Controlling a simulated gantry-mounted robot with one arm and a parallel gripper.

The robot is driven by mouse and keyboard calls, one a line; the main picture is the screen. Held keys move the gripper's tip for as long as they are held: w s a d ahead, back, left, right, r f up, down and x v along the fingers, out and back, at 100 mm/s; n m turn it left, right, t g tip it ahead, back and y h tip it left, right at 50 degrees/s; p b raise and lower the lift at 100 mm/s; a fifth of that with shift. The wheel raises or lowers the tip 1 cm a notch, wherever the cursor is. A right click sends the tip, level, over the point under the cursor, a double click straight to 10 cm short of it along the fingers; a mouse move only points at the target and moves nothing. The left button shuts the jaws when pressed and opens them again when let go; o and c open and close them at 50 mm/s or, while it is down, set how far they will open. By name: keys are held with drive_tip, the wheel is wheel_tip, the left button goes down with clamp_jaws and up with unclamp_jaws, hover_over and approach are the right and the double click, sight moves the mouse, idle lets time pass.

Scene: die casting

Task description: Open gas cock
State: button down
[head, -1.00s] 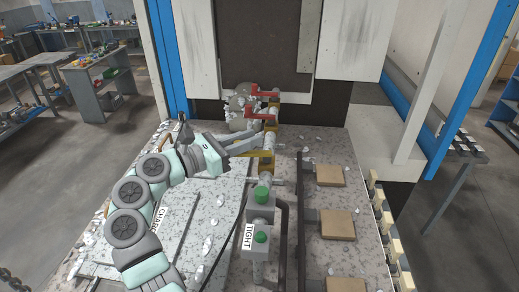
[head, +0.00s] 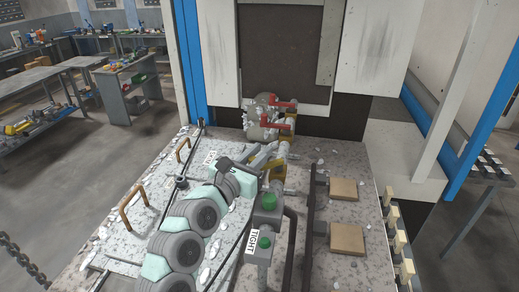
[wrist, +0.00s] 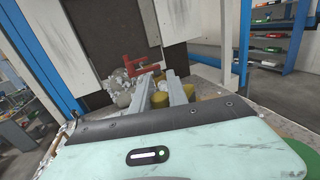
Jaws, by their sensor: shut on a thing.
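The gas cock's yellow lever (head: 268,168) lies on the grey pipe, partly hidden by my gripper in the head view. My gripper (head: 272,156) reaches in from the front left, its two pale grey fingers pointing away toward the pipe. In the wrist view, the fingers of my gripper (wrist: 160,92) stand on either side of a yellow part (wrist: 160,99), shut on it. Other yellow parts (wrist: 209,91) show right of the fingers. Two red levers (head: 284,105) sit farther back on the pipe, by the grey round fitting.
Green buttons (head: 268,201) top grey boxes beside a "TIGHT" label in front of the pipe. Brown pads (head: 344,189) and dark pipes lie right. Brown handles (head: 132,206) and loose metal scraps lie on the left plates. The tall machine frame stands behind.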

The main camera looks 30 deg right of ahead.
drive_tip(key=shift+t, duration=0.3)
drive_tip(key=c, duration=1.3)
unclamp_jaws()
drive_tip(key=shift+s+a, duration=0.1)
drive_tip(key=shift+a, duration=0.05)
drive_tip(key=b+v, duration=0.2)
drive_tip(key=v, duration=0.7)
drive_tip(key=shift+a, duration=0.15)
drive_tip(key=shift+s+a+r, duration=0.1)
drive_tip(key=shift+s+a, duration=0.3)
drive_tip(key=shift+a, duration=0.2)
